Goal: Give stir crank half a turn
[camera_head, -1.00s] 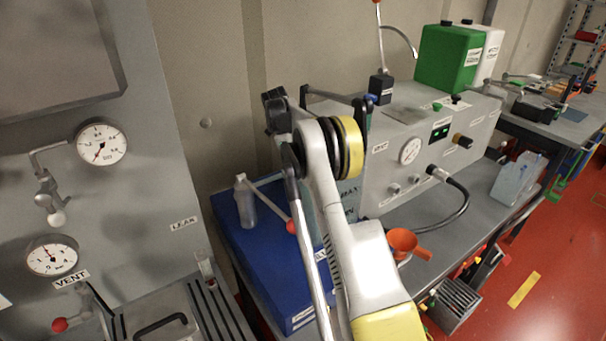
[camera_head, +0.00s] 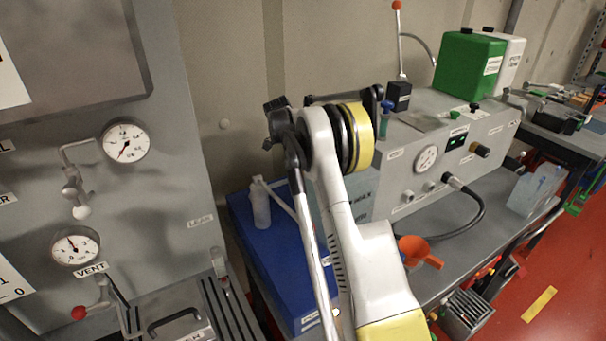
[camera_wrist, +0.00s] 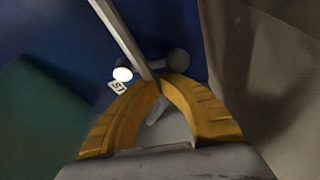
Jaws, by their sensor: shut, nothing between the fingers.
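I cannot pick out the stir crank for certain. In the head view a pale bar (camera_head: 277,197) slants over the blue box (camera_head: 240,222), beside a grey bottle (camera_head: 261,205), and its lower end is hidden by my arm. In the wrist view my gripper (camera_wrist: 160,84) is shut, its yellow fingers meeting with nothing held. A pale bar (camera_wrist: 122,35) runs down to the fingertips; I cannot tell whether it touches them. A white round end (camera_wrist: 123,74), a small white label (camera_wrist: 117,87) and a dark grey ball (camera_wrist: 178,61) lie near. The head view hides my fingers behind my arm.
A grey panel with gauges (camera_head: 125,139) and a red-knobbed lever (camera_head: 79,313) stands at left.

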